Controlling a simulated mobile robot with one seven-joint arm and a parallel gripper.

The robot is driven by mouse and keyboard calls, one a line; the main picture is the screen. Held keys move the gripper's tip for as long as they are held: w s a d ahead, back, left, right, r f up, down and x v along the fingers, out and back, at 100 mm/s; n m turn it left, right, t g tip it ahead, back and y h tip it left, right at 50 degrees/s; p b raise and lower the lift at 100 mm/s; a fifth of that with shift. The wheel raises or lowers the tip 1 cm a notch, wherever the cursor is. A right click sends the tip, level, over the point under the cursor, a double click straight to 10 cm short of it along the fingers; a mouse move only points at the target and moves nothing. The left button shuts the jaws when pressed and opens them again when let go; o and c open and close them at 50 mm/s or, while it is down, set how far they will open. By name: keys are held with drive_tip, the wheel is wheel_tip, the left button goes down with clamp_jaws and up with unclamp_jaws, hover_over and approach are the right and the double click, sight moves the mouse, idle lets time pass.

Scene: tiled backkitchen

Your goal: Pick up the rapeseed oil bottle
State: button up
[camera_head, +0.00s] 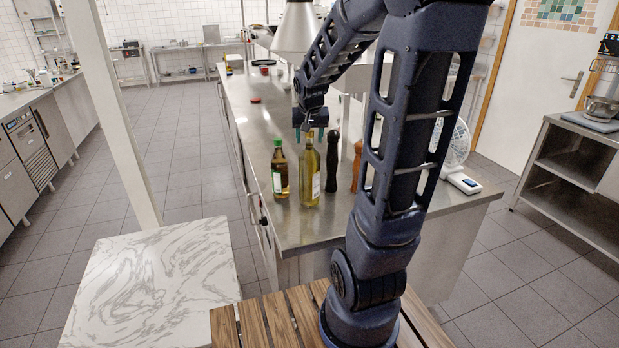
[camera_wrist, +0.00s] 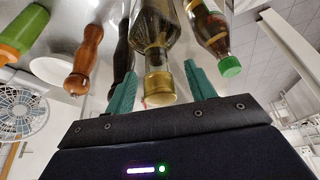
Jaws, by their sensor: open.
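A clear glass bottle of yellowish oil (camera_head: 309,178) with a gold cap stands upright on the steel counter. A darker bottle with a green cap (camera_head: 279,172) stands just left of it. I cannot read either label, so which is the rapeseed oil is not certain. My gripper (camera_head: 309,133) is open, right at the top of the gold-capped bottle. In the wrist view its teal fingers (camera_wrist: 160,78) lie on either side of that bottle's gold cap and neck (camera_wrist: 158,88). The green-capped bottle (camera_wrist: 211,35) is outside the fingers, to the right.
A black mill (camera_head: 332,162) stands close to the right of the gold-capped bottle, with a brown wooden mill (camera_head: 357,166) beyond it. A white fan (camera_head: 456,150) stands farther right. The steel counter (camera_head: 300,228) is clear in front of the bottles.

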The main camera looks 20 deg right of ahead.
drive_tip(key=shift+f, duration=0.1)
clamp_jaws()
idle(1.4)
